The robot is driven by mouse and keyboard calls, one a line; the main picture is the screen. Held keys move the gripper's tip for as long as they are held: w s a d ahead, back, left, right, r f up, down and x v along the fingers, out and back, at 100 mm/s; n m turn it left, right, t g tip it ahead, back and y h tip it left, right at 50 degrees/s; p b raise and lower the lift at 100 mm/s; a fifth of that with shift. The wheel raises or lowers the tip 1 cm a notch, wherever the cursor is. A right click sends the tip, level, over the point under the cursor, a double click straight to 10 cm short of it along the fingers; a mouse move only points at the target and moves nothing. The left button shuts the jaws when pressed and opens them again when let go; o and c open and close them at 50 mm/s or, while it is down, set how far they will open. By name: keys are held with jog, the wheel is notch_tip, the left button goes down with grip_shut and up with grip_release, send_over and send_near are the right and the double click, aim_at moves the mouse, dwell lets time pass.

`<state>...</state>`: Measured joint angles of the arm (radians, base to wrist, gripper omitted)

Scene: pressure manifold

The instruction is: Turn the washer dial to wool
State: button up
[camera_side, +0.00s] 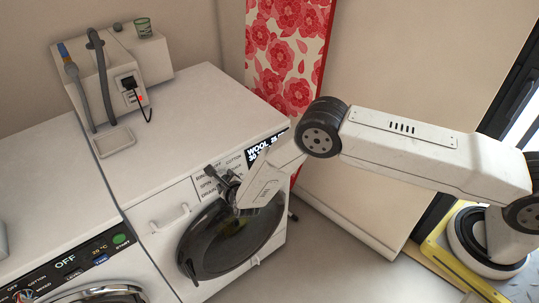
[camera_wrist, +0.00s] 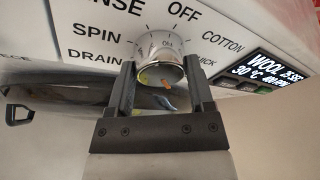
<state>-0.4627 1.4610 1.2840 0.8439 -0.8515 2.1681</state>
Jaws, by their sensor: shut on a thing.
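The washer dial (camera_wrist: 166,60) is a round silver knob on the white front panel, with an orange mark at its lower rim. My gripper (camera_wrist: 160,66) is shut on it, one dark finger on each side. Labels around the dial include SPIN, DRAIN, OFF and COTTON. The black display (camera_wrist: 272,72) right of the dial reads WOOL and 30 °C; it also shows in the side view (camera_side: 266,150). In the side view my gripper (camera_side: 220,180) is at the panel and largely hides the dial. The washer (camera_side: 200,100) has a dark round door below.
A second washer (camera_side: 62,262) stands at the left, its display reading OFF. A red floral board (camera_side: 285,60) stands behind the washer's right side.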

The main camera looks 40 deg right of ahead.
dwell(0.4)
jog(key=o, duration=1.2)
jog(key=shift+o, duration=0.2)
jog(key=shift+s+r, duration=0.1)
jog(key=shift+s, duration=0.1)
jog(key=v, duration=0.7)
jog(key=shift+s, duration=0.2)
jog(key=shift+r, duration=0.2)
